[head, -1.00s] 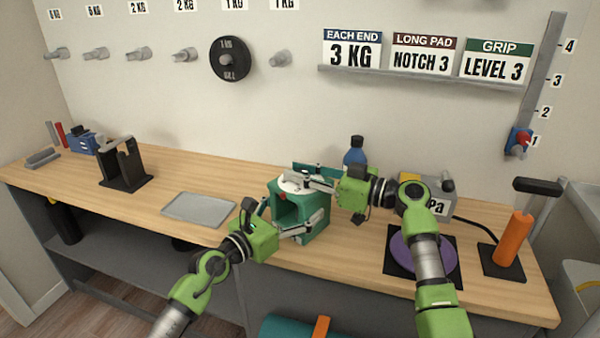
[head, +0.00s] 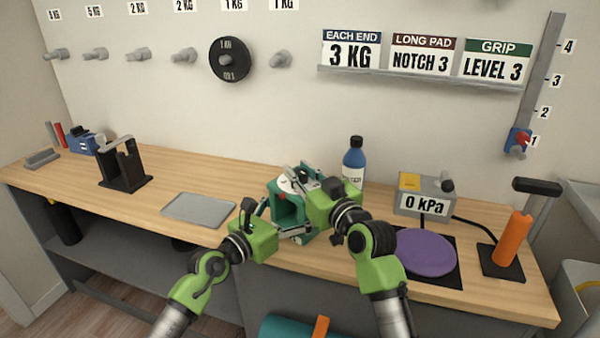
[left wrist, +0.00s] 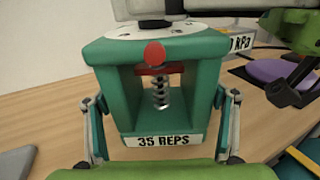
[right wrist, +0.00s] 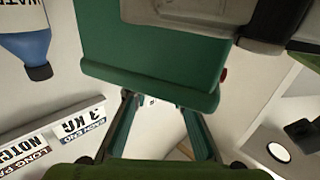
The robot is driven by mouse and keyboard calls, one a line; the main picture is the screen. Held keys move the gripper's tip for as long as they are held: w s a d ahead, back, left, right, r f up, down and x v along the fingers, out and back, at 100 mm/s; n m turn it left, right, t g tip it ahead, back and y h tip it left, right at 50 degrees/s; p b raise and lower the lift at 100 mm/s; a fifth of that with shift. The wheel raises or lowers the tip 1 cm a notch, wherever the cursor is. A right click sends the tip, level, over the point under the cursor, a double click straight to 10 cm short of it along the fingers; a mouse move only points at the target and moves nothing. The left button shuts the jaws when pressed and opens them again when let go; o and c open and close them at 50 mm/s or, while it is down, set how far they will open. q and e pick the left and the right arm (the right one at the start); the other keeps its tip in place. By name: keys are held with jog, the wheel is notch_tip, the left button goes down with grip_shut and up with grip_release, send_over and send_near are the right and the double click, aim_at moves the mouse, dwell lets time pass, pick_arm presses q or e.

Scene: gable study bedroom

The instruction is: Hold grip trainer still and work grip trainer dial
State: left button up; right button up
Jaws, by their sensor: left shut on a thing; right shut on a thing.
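The green grip trainer (head: 288,205) stands upright on the bench, with a red knob, a spring inside and a "35 REPS" label (left wrist: 163,140) in the left wrist view. Its white round dial (left wrist: 155,30) is on top, with small marks. My left gripper (left wrist: 162,118) is shut on the trainer's body, one finger at each side. My right gripper (head: 299,182) is shut at the dial on top; its own palm and arm partly hide the contact. The right wrist view shows its fingers (right wrist: 163,97) against a green part close up.
A blue bottle (head: 353,160) stands just behind the right gripper. A gauge box reading 0 kPa (head: 424,204), a purple disc (head: 427,252) and an orange-handled tool (head: 513,240) are at right. A grey tray (head: 198,209) and black stand (head: 124,170) are left. Cards reading LEVEL 3 (head: 493,68) hang behind.

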jog(key=shift+f+h, duration=0.2)
jog(key=shift+h, duration=0.3)
jog(key=o, duration=1.2)
jog(key=shift+d, duration=0.1)
jog(key=shift+c, duration=0.2)
jog(key=shift+s+r+m, duration=0.1)
jog(key=shift+r+m, duration=0.05)
jog(key=shift+m, duration=0.15)
jog(key=v, duration=1.1)
jog(key=shift+s+d+f, duration=0.15)
jog(key=shift+s+f, duration=0.1)
jog(key=shift+s, duration=0.1)
